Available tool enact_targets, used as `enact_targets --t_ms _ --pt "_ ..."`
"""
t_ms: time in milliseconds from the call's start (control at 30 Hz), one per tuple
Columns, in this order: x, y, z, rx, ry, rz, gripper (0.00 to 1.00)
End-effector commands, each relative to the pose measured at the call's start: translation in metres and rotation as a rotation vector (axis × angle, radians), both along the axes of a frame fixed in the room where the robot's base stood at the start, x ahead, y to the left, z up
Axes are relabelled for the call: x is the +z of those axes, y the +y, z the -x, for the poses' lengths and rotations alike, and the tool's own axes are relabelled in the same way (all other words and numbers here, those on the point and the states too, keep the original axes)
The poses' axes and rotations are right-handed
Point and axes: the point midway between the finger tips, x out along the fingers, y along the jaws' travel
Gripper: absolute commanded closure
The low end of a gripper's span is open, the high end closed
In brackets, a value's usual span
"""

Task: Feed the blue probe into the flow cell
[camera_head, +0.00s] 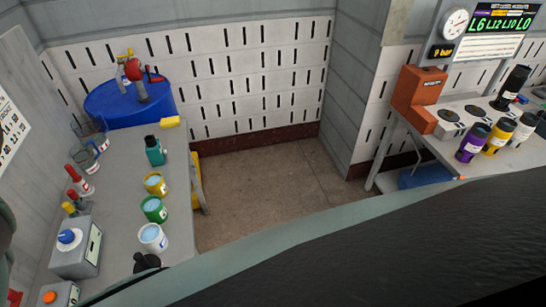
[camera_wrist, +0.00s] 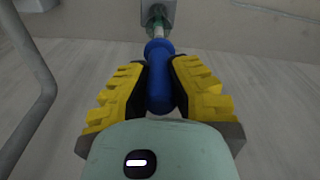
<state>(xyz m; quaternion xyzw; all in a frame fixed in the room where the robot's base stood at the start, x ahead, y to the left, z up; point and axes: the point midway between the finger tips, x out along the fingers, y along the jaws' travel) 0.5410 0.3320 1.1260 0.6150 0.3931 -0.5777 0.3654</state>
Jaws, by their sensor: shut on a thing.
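The blue probe (camera_wrist: 159,90) is held between the yellow-and-black fingers of my gripper (camera_wrist: 159,72) in the wrist view. My gripper is shut on its blue handle. Its thin pale shaft points away from me, towards a greenish, clear-looking fitting (camera_wrist: 160,26) under a grey bracket (camera_wrist: 158,8), which appears to be the flow cell. The shaft's end overlaps the fitting in the picture; I cannot tell whether it is inside or only in front. Neither my gripper nor the probe shows in the head view, where a large dark part of mine covers the lower right.
In the wrist view a grey pipe (camera_wrist: 47,90) curves along the left. In the head view, a left bench (camera_head: 120,190) carries cups and bottles beside a blue drum (camera_head: 105,105). A right bench (camera_head: 425,145) carries cylinders and an orange box (camera_head: 418,92). Floor (camera_head: 265,180) between is clear.

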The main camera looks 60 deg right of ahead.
Motion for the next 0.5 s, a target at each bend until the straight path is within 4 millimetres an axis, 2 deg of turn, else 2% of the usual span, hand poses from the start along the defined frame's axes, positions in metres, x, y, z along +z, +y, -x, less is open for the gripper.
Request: enact_targets --t_ms 500 --pt "-0.025 -0.001 -0.001 -0.003 0.000 -0.001 1.00"
